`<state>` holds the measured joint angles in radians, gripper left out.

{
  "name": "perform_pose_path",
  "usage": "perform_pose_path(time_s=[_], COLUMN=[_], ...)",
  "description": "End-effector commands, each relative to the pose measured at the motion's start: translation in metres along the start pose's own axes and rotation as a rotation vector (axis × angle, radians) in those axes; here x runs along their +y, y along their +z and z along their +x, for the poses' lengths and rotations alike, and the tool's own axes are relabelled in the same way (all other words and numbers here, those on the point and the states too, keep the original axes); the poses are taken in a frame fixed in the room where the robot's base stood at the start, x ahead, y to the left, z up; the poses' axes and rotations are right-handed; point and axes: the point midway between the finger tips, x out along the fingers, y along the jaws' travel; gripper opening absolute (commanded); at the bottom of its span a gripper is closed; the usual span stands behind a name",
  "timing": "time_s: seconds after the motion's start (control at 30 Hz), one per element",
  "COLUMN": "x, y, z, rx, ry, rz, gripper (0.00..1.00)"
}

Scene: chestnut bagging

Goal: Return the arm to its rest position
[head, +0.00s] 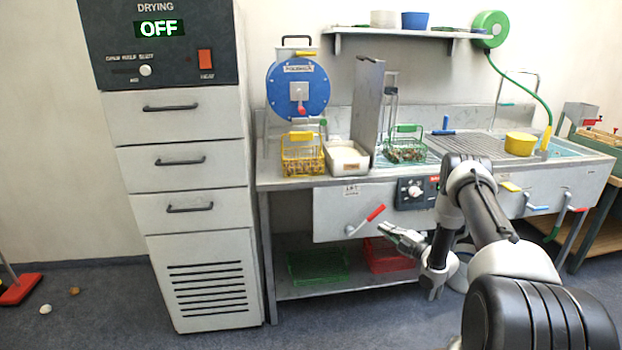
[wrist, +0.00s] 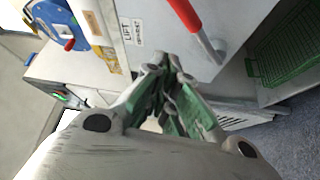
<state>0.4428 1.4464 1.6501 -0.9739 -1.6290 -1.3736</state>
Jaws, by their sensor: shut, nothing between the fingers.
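My gripper (head: 393,239) is shut and empty in the head view, in front of the steel bench, low and to the right of the red-handled lift lever (head: 366,219). In the wrist view its fingers (wrist: 163,68) come together with nothing between them, below the panel marked LIFT. The red lever handle (wrist: 186,15) shows just above the fingers there, apart from them. My arm reaches forward from the lower right of the head view and bends down to the gripper.
The drying cabinet (head: 185,253) reads OFF and stands left of the bench. A yellow basket (head: 303,160), a white tub (head: 347,160) and a green basket (head: 405,151) stand on the bench. A green crate (head: 318,266) and a red crate (head: 388,258) sit on the lower shelf. Floor at left is mostly clear.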

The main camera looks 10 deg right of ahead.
Motion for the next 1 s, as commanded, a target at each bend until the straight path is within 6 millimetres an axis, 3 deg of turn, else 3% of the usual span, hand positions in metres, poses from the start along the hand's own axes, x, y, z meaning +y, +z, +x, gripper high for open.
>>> perform_pose_path(time_s=[0.07,0.17,0.3,0.4,0.47,0.67,0.87,1.0], x=[-0.014,-0.055,-0.134,-0.143,-0.130,-0.040,0.065,0.133], y=[0.003,0.017,0.028,0.038,0.040,0.017,-0.039,-0.091], z=[-0.001,-0.011,-0.069,-0.114,-0.138,-0.200,-0.239,-0.260], rx=[-0.015,-0.107,-0.361,-0.597,-0.746,-1.201,-1.530,-1.698], ry=[-0.059,-0.221,-0.522,-0.696,-0.776,-0.909,-0.911,-0.883], rz=[0.069,0.206,0.479,0.650,0.738,0.965,1.123,1.216], gripper=[0.00,0.00,0.00,0.00,0.00,0.00,0.00,0.00])
